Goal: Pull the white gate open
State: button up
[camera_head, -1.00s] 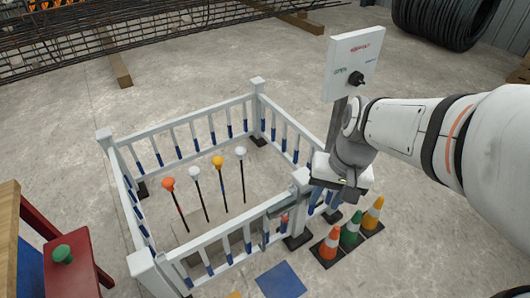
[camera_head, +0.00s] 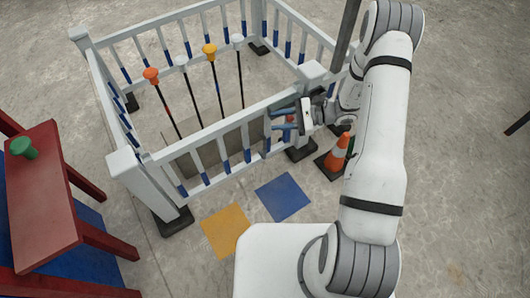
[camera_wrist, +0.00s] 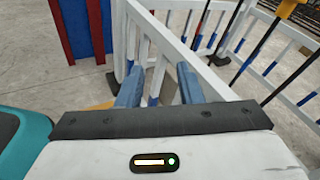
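The white gate (camera_head: 225,128) is the front panel of a small white fence, with balusters that have blue lower ends. It spans between the front left post (camera_head: 128,170) and the right post (camera_head: 312,72) and looks closed. My gripper (camera_head: 280,119) is at the gate's right end, close to the top rail and the right post. In the wrist view my gripper's two blue-grey fingers (camera_wrist: 160,84) stand apart, with the white gate rail (camera_wrist: 210,75) running just beyond them. I cannot tell whether they touch it.
Several colour-topped rods, one with an orange top (camera_head: 151,76), stand inside the fence. An orange cone (camera_head: 338,152) stands beside my arm. Blue (camera_head: 282,197) and yellow (camera_head: 226,230) floor tiles lie before the gate. A red table (camera_head: 45,205) is at left.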

aim_at(265, 146)
notch_tip(265, 146, down, 23)
jog(key=w+d+m+t+y+b, duration=0.1)
jog(key=w+d+m+t+b, duration=0.1)
jog(key=m+t+b, duration=0.5)
jog(key=shift+m+t, duration=0.3)
jog(key=shift+m, duration=0.2)
jog(key=b+x, duration=0.1)
jog(key=x, duration=0.6)
jog(key=shift+w+a, duration=0.15)
jog(key=shift+a, duration=0.1)
jog(key=shift+c, duration=0.2)
grip_shut()
